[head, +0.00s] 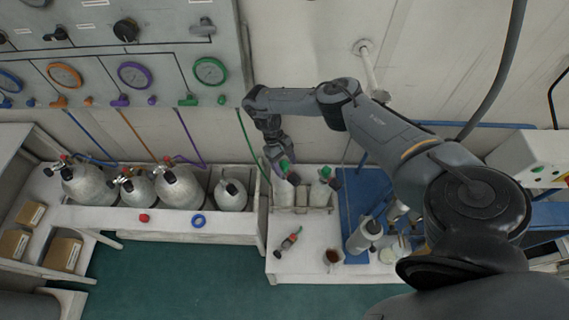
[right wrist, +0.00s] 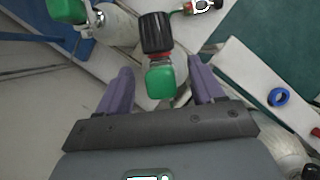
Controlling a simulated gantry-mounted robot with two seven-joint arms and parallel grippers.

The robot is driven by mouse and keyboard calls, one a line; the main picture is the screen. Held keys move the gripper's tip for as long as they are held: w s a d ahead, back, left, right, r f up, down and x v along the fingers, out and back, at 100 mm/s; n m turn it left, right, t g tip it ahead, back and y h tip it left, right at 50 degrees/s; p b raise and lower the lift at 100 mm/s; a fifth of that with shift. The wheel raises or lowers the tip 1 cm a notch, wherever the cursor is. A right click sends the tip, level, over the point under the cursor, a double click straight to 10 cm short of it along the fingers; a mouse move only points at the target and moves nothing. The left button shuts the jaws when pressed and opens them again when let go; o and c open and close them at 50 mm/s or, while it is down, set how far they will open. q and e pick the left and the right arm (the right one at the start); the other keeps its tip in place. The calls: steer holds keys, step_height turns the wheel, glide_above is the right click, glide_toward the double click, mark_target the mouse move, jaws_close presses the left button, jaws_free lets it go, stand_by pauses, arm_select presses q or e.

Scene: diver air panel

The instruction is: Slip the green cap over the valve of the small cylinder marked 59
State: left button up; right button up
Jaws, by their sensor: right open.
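Two small grey cylinders stand in a low holder, the left one (head: 283,191) and the right one (head: 320,193). Each has green at its valve: a green cap (head: 285,166) on the left and a green piece (head: 326,172) on the right. My right gripper (head: 274,157) is open at the left cylinder's top. In the right wrist view, its purple fingers stand on either side of the green cap (right wrist: 161,82), with a black knob (right wrist: 155,32) beyond it. I cannot tell whether the fingers touch it. The number 59 is not readable. My left gripper is not in view.
Larger cylinders (head: 88,186) stand in a rack to the left, with a blue ring (head: 198,220) on its front ledge. A red-and-grey fitting (head: 288,240) and a brown cup (head: 332,257) lie on the white bench in front. The gauge panel (head: 120,45) hangs behind.

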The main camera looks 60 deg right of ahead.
steer(key=shift+w+r, duration=0.15)
steer(key=shift+r, duration=0.3)
steer(key=p+v, duration=0.3)
steer(key=v, duration=0.6)
steer(key=shift+w+r, duration=0.2)
steer(key=shift+r, duration=0.15)
